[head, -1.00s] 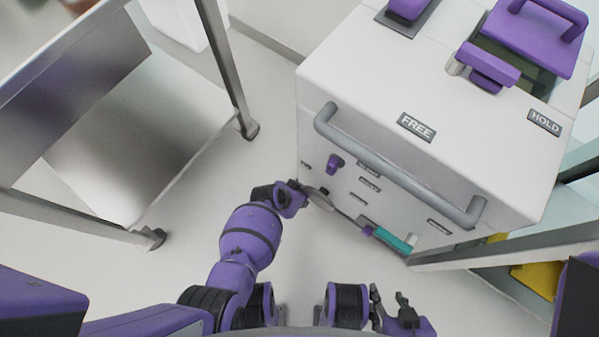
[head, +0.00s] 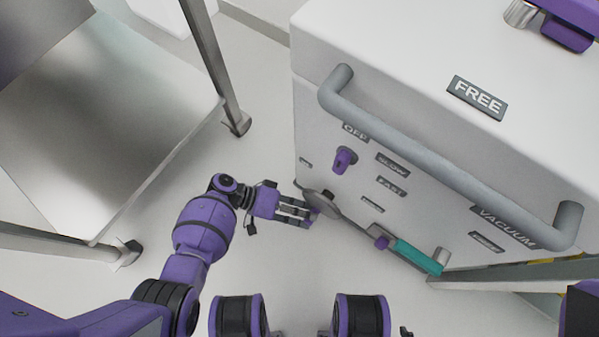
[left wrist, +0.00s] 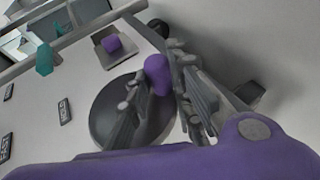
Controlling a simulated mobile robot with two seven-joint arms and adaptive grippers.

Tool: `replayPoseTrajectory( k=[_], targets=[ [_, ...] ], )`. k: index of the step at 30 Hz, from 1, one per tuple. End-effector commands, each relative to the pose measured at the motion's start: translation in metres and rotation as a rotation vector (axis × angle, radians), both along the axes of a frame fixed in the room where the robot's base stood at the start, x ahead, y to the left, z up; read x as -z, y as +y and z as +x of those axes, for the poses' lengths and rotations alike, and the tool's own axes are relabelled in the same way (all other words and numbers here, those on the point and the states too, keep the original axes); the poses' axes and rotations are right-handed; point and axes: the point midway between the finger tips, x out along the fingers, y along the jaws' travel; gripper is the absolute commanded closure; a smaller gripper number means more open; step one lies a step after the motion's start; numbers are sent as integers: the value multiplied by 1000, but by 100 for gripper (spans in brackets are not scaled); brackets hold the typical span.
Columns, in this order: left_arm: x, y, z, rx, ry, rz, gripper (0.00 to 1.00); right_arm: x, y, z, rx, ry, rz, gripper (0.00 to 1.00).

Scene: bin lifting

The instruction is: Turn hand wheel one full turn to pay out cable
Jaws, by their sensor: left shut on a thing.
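The hand wheel (left wrist: 100,122) is a dark round disc on the front of the white cabinet in the left wrist view. Its purple knob (left wrist: 157,75) stands between the fingers of my left gripper (left wrist: 160,100), which is shut on it. In the head view the wheel (head: 322,204) shows nearly edge-on, low on the cabinet front, and my left gripper (head: 308,212) reaches it from the left. The fingers hide part of the wheel. Only a small dark tip at the bottom edge of the head view may belong to my right gripper, and its state does not show.
The white cabinet (head: 420,60) carries a grey bar handle (head: 440,165) above the wheel. A purple selector knob (head: 343,159) and a teal grip (head: 416,257) are also on its front. A metal-framed cart (head: 110,130) stands left. Clear floor lies between.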

Motion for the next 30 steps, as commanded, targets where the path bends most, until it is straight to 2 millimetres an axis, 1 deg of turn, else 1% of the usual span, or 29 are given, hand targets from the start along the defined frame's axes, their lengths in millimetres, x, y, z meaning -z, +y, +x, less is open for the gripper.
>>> replayPoseTrajectory(
  k=[1, 8, 12, 15, 21, 30],
  targets=[
    [10, -4, -4, 13, 34, -39, 100, 14, 0, 1, -9, 8, -1, 60],
    [11, -12, -6, 13, 157, -214, 100, 43, -5, 14, -67, 13, -12, 60],
    [9, -17, -8, 15, 230, -317, 100, 57, -3, 27, -72, -2, -8, 60],
    [8, -19, -10, 14, 277, -378, 100, 62, -2, 33, -69, -10, -6, 60],
    [6, -22, -13, 14, 338, -461, 100, 67, -1, 34, -65, -7, -5, 60],
    [6, -23, -14, 10, 359, -492, 100, 68, -2, 31, -64, -1, -6, 60]
  ],
)
